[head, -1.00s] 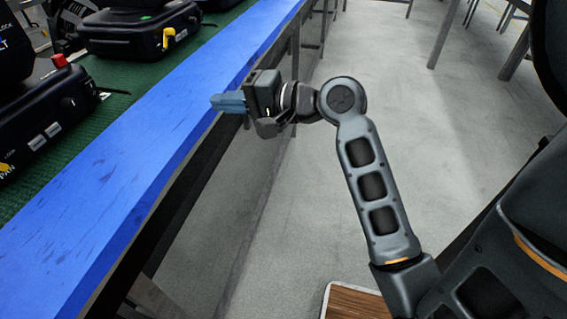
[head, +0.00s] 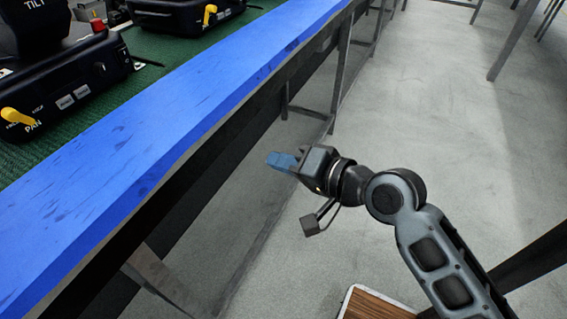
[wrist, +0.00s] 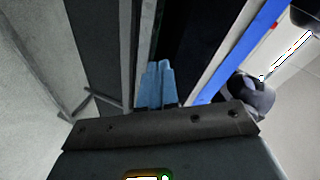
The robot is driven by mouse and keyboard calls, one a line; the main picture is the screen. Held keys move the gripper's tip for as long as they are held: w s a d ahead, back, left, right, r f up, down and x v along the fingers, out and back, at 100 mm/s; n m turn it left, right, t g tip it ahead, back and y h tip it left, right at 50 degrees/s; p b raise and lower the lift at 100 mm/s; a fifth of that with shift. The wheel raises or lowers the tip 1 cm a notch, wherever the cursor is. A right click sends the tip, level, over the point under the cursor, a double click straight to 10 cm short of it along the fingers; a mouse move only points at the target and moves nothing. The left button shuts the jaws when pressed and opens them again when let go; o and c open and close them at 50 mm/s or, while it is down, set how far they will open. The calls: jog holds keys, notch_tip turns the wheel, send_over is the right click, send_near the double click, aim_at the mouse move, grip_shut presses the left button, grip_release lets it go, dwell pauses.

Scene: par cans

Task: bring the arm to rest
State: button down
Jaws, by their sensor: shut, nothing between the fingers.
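My gripper (head: 281,161) is at the middle of the head view, off the near side of the blue-edged table (head: 130,150), over the grey floor. Its blue fingers are together with nothing between them and point left toward the table side. In the wrist view the shut fingers (wrist: 156,84) point at the dark space under the table, and the table's blue edge (wrist: 235,62) runs to the right of them. My gripper appears apart from the table.
Black par cans (head: 60,85) with yellow knobs stand on the green table top (head: 150,55) at the upper left. Metal table legs (head: 343,75) stand beyond my gripper. A wood-topped item (head: 375,305) is at the bottom. Open floor (head: 440,120) lies to the right.

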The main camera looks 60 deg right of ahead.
jog(key=shift+a, duration=0.1)
dwell(0.6)
jog(key=s+a+r+n+y+p, duration=0.1)
jog(key=s+a+n, duration=0.5)
jog(key=s, duration=0.3)
jog(key=s+a+r+n+y+p, duration=0.1)
jog(key=s+a+r+n+p, duration=0.1)
jog(key=s+a+n, duration=0.5)
jog(key=s+n, duration=0.1)
jog(key=s, duration=0.2)
jog(key=shift+a+r+n+t, duration=0.15)
jog(key=shift+a+n+t, duration=0.15)
jog(key=shift+n, duration=0.1)
jog(key=c, duration=1.8)
grip_release()
jog(key=shift+c, duration=0.2)
